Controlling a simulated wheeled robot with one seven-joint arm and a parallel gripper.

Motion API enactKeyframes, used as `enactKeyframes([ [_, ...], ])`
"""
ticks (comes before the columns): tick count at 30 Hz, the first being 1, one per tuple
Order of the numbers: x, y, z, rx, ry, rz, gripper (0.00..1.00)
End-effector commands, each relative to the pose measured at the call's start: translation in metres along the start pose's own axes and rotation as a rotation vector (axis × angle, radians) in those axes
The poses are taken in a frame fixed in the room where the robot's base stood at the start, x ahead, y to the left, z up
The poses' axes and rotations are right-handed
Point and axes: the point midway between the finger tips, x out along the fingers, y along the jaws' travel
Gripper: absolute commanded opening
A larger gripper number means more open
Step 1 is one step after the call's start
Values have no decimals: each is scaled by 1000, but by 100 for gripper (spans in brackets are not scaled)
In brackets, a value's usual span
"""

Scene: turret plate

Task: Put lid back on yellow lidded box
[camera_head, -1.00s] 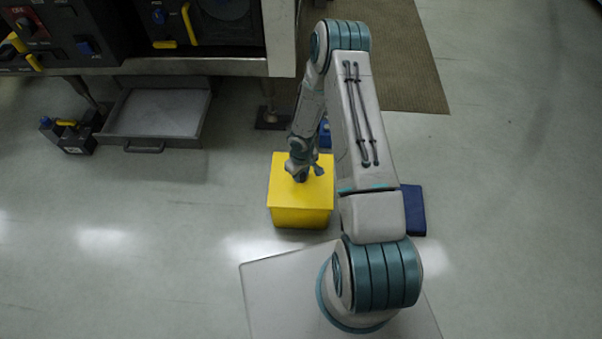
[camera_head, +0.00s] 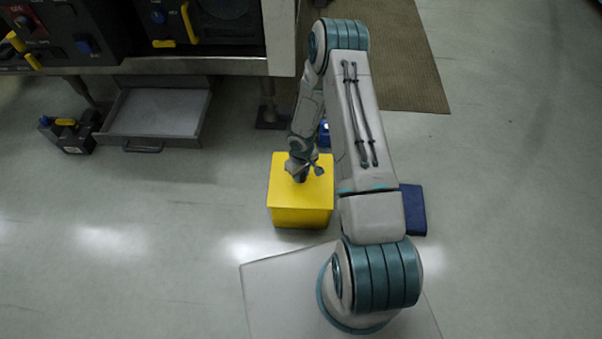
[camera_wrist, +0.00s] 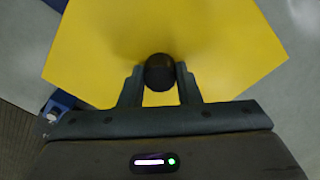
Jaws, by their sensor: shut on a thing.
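The yellow lidded box (camera_head: 302,217) stands on the floor in front of my base. Its flat yellow lid (camera_head: 283,194) covers the top of the box in the head view. In the wrist view the lid (camera_wrist: 215,45) fills much of the picture, with a round dark knob (camera_wrist: 159,72) in its middle. My gripper (camera_wrist: 159,84) is shut on that knob, one finger on each side. In the head view my gripper (camera_head: 301,177) is over the lid's middle. I cannot tell whether the lid is fully seated all round.
A dark blue flat object (camera_head: 413,210) lies right of the box, partly behind my arm. A blue object (camera_head: 324,133) is just behind the box. An open drawer (camera_head: 157,112) juts from the machine at the upper left. Floor left of the box is clear.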

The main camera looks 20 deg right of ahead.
Motion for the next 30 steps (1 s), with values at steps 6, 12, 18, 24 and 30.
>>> enactKeyframes([
  [6, -1, 0, 0, 0, 1, 0, 0],
  [12, 0, 0, 0, 0, 0, 0, 0],
  [18, 0, 0, 0, -1, 1, 1, 0],
  [24, 0, 0, 0, -1, 1, 0, 0],
  [30, 0, 0, 0, 0, 0, 0, 52],
])
